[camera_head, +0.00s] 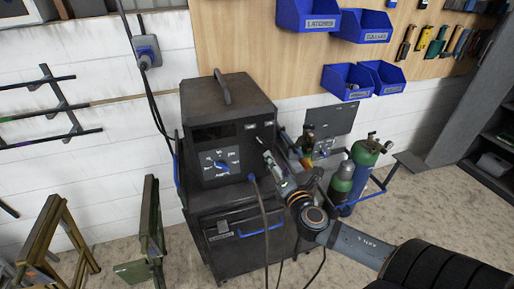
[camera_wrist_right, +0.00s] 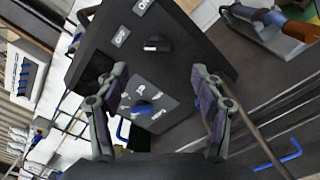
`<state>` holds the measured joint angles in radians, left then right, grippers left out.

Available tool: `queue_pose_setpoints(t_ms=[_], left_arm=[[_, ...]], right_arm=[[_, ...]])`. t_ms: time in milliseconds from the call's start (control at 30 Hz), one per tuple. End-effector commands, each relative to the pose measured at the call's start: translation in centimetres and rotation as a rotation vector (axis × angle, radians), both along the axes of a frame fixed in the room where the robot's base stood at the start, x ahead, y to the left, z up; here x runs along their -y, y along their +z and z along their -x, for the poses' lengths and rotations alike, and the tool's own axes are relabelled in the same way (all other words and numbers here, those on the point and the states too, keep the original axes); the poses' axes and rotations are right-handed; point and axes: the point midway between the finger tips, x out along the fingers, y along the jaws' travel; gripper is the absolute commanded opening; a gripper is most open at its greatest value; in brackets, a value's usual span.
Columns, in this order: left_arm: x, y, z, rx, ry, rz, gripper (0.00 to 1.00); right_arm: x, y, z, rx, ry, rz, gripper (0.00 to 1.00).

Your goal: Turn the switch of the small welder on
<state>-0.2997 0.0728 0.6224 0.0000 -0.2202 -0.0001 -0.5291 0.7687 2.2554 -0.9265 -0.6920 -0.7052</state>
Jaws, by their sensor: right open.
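A dark welder (camera_head: 225,105) with a top handle stands on a cabinet against the wall. Its front panel has a blue knob (camera_head: 221,167) with white markings around it. In the right wrist view the welder's panel (camera_wrist_right: 185,70) is tilted, with the blue knob (camera_wrist_right: 143,108) low between the fingers. A black rotary switch (camera_wrist_right: 157,44) with a pale mark sits beyond the fingertips, near small labels. My right gripper (camera_head: 267,161) is open and empty in front of the panel's right side; its two fingers also show in the right wrist view (camera_wrist_right: 158,75). My left gripper is out of view.
Green gas cylinders (camera_head: 365,155) stand right of the welder, near my right arm. A cable (camera_head: 262,215) hangs from the panel's front. Blue bins (camera_head: 308,16) hang on the wall above. A brown metal stand (camera_head: 55,235) is at the left.

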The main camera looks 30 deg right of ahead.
Motion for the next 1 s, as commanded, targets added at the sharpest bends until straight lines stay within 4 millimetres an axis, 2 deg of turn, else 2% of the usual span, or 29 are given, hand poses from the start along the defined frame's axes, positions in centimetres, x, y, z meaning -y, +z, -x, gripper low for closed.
queue_pose_setpoints(t_ms=[167, 300, 500, 633, 867, 1000], left_arm=[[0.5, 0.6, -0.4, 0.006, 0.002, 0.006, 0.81], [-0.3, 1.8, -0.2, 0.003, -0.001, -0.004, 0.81], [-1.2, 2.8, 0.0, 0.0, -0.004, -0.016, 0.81], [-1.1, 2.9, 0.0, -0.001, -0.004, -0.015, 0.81], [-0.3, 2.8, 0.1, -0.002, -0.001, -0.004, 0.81], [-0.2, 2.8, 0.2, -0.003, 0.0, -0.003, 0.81]], right_arm=[[0.8, 0.4, -3.0, 0.006, -0.005, -0.01, 0.68], [1.5, 0.5, -6.0, 0.005, -0.004, -0.01, 0.68], [2.2, 0.3, -9.0, 0.002, -0.001, -0.006, 0.68], [2.3, 0.1, -9.7, 0.002, 0.001, -0.006, 0.68], [2.3, 0.0, -9.8, 0.001, 0.002, -0.005, 0.68], [2.3, 0.0, -9.8, 0.001, 0.001, -0.005, 0.5]])
